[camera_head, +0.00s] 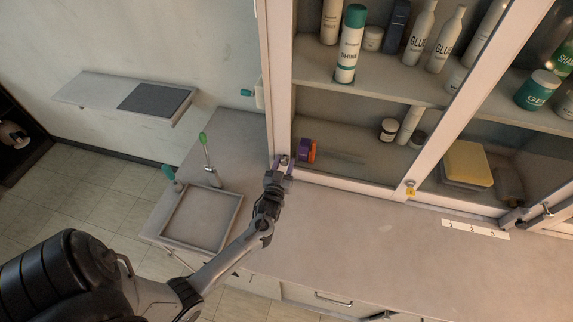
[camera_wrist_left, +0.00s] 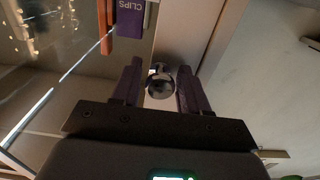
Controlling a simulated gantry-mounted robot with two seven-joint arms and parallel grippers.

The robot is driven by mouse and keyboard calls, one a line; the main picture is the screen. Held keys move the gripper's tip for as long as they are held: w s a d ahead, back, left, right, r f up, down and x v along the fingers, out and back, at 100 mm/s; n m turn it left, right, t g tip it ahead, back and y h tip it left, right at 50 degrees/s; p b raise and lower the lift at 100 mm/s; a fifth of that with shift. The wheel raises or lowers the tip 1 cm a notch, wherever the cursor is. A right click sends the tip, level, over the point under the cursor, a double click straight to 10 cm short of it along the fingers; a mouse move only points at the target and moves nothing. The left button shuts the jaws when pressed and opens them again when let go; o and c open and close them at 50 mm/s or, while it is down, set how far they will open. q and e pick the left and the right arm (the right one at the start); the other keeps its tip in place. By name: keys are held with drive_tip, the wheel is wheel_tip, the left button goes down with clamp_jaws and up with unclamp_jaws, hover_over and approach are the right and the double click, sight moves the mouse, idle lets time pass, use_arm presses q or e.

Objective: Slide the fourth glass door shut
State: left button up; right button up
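The glass-fronted cabinet fills the right of the head view, with pale upright door frames (camera_head: 445,125). A small round metal knob (camera_wrist_left: 160,84) sits on the pale frame at the cabinet's left end; in the head view it is a small spot (camera_head: 283,160). My left gripper (camera_head: 281,172) is at this knob. In the left wrist view its two dark purple fingers (camera_wrist_left: 160,88) stand on either side of the knob, very close to it. Whether they press on it I cannot tell. Which door is which is not clear. My right gripper is not recognisable.
A purple clips box (camera_head: 303,148) and an orange item (camera_head: 312,152) stand inside just behind the frame. Bottles and jars fill the shelves. A shallow tray (camera_head: 203,247) lies on the counter at the left. A yellow lock (camera_head: 410,188) hangs at the lower frame. The front counter (camera_head: 345,240) is mostly clear.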

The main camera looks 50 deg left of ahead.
use_arm(q)
drive_tip(key=shift+o, duration=1)
drive_tip(key=shift+w, duration=0.1)
drive_tip(key=shift+d, duration=0.1)
drive_tip(key=v, duration=1)
drive_tip(key=shift+s+d, duration=0.2)
drive_tip(key=shift+s, duration=0.15)
